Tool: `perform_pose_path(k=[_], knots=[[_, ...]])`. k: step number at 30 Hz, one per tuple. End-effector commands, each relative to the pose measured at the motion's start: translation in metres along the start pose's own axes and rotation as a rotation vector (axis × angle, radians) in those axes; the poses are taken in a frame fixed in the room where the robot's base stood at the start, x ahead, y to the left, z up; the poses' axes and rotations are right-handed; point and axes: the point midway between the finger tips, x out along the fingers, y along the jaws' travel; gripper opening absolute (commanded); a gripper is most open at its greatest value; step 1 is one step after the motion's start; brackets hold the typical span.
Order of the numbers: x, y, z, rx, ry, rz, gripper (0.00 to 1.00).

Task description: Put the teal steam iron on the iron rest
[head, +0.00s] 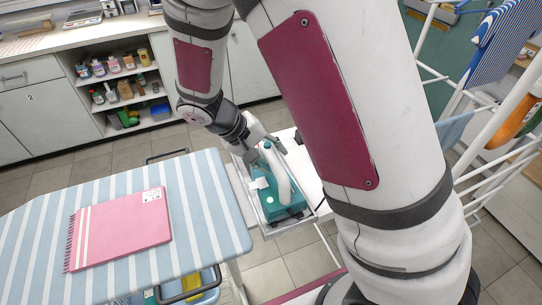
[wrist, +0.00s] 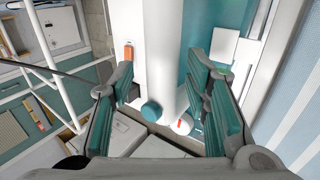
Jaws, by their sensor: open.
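The teal steam iron (head: 283,202) has a white handle and sits inside the rim of the pale tray-like iron rest (head: 258,219) at the right end of the ironing board. My gripper (head: 265,146) is at the iron's far end, above the rest. In the wrist view my gripper (wrist: 165,82) is open, with one finger on each side of the iron's white handle (wrist: 163,45). A teal knob (wrist: 152,112) shows between the fingers. Whether the fingers touch the handle is hard to tell. My arm hides the area right of the rest.
The striped ironing board (head: 215,230) carries a pink spiral notebook (head: 120,230). A white drying rack (head: 490,135) with hanging cloths stands at the right. Shelves with bottles (head: 118,90) line the back. Tiled floor is free between the board and the cabinets.

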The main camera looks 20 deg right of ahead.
Motion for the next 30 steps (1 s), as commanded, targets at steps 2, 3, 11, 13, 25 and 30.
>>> perform_pose_path(k=[2,3,11,13,25,30], knots=[[-0.013,-0.001,-0.002,0.000,0.006,-0.003,0.43],[-0.020,-0.001,-0.002,-0.001,0.005,-0.002,0.43],[-0.074,-0.001,-0.002,-0.001,0.005,-0.003,0.43],[-0.086,-0.001,-0.002,-0.001,0.005,-0.003,0.43],[-0.120,0.015,0.008,0.011,-0.001,-0.051,0.43],[-0.135,0.053,0.035,0.035,0.017,-0.199,0.43]])
